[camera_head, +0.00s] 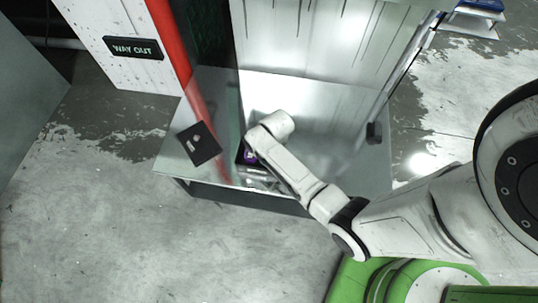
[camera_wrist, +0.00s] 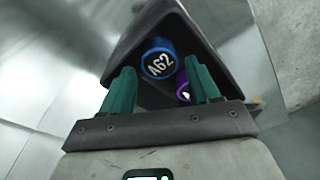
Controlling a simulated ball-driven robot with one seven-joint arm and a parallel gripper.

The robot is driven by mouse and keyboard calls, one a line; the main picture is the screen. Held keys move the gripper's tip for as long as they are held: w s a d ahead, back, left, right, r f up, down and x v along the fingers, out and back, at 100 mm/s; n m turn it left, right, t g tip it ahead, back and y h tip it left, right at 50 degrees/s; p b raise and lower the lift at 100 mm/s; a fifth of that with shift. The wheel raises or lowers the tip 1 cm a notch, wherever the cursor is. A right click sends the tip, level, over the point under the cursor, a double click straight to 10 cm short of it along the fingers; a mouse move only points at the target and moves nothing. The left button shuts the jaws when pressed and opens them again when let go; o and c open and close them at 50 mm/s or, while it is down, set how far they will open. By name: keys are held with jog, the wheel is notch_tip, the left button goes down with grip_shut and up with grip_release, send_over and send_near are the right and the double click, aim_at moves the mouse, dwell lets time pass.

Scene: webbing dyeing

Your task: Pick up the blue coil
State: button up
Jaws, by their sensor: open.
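The blue coil (camera_wrist: 159,58), a round roll marked "A62", lies in a dark bin (camera_wrist: 205,52) in the wrist view. My gripper (camera_wrist: 160,70) is open, and its two green fingers stand left and right of the coil in the picture. I cannot tell whether they touch it or how deep they reach. A purple coil (camera_wrist: 184,92) lies close by, partly hidden behind the right finger. In the head view my arm hides most of the bin, and I cannot make out the blue coil; a small purple patch (camera_head: 249,157) shows beside the arm.
The bin stands in a metal booth with a pale floor (camera_head: 335,150) and a clear panel at left. A dark plate (camera_head: 198,143) with small pale pieces is left of my arm. A red post (camera_head: 169,35) and a "WAY OUT" sign (camera_head: 134,47) are further left.

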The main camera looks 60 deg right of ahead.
notch_tip(320, 180, down, 2)
jog(key=shift+w+f, duration=0.1)
jog(key=shift+f, duration=0.15)
jog(key=shift+c, duration=0.3)
jog(key=c, duration=0.7)
